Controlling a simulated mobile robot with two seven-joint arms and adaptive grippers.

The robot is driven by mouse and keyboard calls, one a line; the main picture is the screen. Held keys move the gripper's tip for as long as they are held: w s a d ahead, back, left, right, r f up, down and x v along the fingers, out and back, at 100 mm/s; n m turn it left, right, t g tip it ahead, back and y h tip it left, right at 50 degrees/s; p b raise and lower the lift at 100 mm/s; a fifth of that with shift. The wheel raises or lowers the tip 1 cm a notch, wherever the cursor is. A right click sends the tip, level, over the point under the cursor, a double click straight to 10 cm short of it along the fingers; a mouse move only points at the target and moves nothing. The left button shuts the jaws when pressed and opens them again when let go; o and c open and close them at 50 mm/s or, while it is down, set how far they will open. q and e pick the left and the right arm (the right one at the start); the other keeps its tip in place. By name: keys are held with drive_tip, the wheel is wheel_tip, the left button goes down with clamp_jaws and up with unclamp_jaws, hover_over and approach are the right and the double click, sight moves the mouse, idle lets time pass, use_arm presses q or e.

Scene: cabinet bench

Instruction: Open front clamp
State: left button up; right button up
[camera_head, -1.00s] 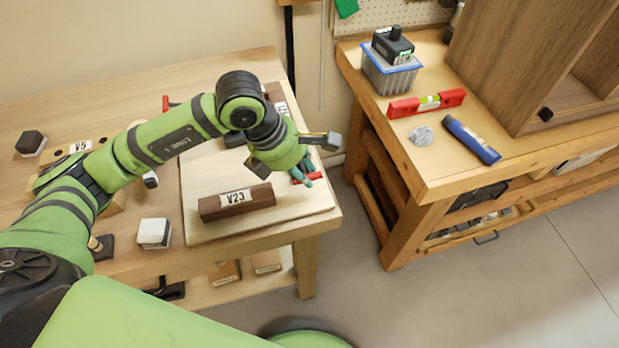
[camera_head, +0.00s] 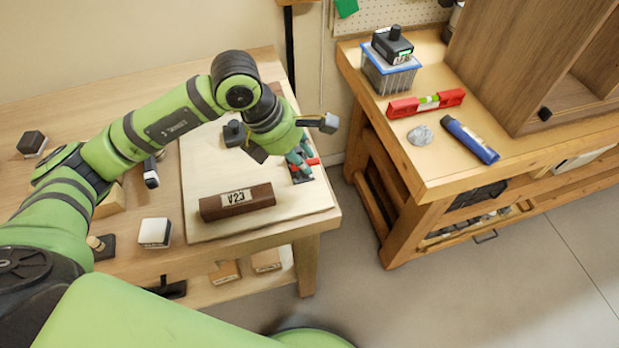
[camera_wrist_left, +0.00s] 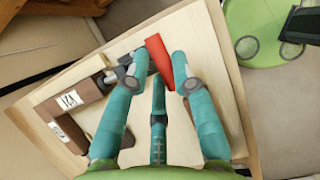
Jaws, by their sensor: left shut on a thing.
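The front clamp shows its red handle (camera_head: 312,161) near the right edge of the pale board (camera_head: 215,160), behind and right of the dark block labelled V23 (camera_head: 237,202). My left gripper (camera_head: 303,163) has teal fingers and reaches down at the clamp. In the left wrist view the red handle (camera_wrist_left: 159,60) lies between its fingertips (camera_wrist_left: 158,66), and the gripper is shut on it. The clamp's grey metal part (camera_wrist_left: 118,76) sits beside the left finger. The fingers and wrist partly hide the clamp in the head view. My right gripper is not in view.
A white-and-black block (camera_head: 154,232) and a dark block (camera_head: 32,143) stand on the left table. A second workbench (camera_head: 430,165) at the right holds a red level (camera_head: 426,103), a blue tube (camera_head: 470,140) and a bin (camera_head: 388,75). A floor gap separates the tables.

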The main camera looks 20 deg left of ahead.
use_arm(q)
drive_tip(key=shift+d+r, duration=0.15)
drive_tip(key=shift+r, duration=0.05)
drive_tip(key=shift+w+a+r, duration=0.25)
drive_tip(key=shift+w+r, duration=0.15)
drive_tip(key=shift+r, duration=0.1)
drive_tip(key=shift+a, duration=0.1)
drive_tip(key=shift+w+a+r, duration=0.3)
drive_tip(key=shift+w+r, duration=0.15)
